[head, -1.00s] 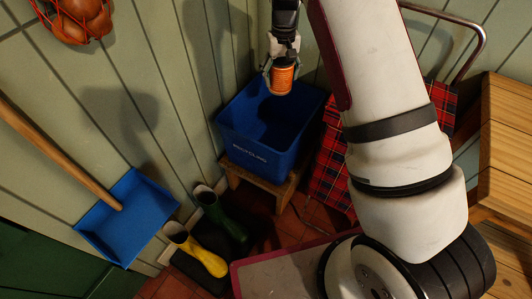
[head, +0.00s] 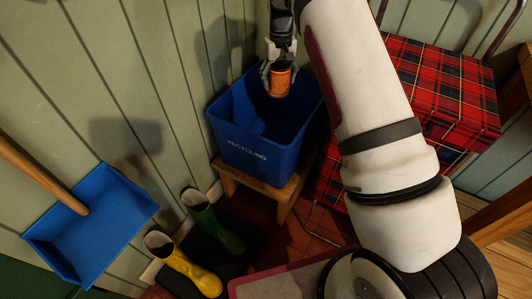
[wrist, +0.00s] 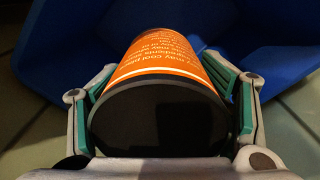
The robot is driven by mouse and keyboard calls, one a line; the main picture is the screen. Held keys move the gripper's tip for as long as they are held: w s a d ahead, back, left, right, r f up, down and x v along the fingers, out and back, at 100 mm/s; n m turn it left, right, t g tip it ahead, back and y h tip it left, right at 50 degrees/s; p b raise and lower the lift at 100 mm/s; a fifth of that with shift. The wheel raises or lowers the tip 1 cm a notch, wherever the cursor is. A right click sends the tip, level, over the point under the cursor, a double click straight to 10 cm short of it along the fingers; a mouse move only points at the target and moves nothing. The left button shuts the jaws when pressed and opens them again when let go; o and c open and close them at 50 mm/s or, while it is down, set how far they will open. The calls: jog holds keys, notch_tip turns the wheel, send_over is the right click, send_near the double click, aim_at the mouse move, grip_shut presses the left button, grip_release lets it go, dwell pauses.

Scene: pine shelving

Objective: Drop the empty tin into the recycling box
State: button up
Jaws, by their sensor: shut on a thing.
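The empty tin (head: 280,82) has an orange label and hangs upright in my gripper (head: 279,76). In the head view it overlaps the opening of the blue recycling box (head: 255,150), near its back; its exact height over the box is hard to tell. In the wrist view the tin (wrist: 165,70) fills the middle, with a dark round end facing the camera and the fingers pressed on both sides. Blue walls of the box (wrist: 75,45) show behind it. The box stands on a small wooden stool (head: 283,198). Its floor is in shadow.
A blue dustpan-like shovel (head: 95,225) leans at the left. Green (head: 215,222) and yellow (head: 183,263) boots stand on a dark mat below the box. A chair with red tartan cloth (head: 440,90) stands close at the right. The plank wall is directly behind the box.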

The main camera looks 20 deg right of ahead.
aim_at(280, 63)
jog(key=shift+f+b, duration=2.1)
jog(key=shift+f, duration=0.95)
jog(key=o, duration=1.3)
jog(key=shift+r, duration=0.15)
notch_tip(280, 63, up, 11)
jog(key=shift+f, duration=0.15)
jog(key=shift+r, duration=0.55)
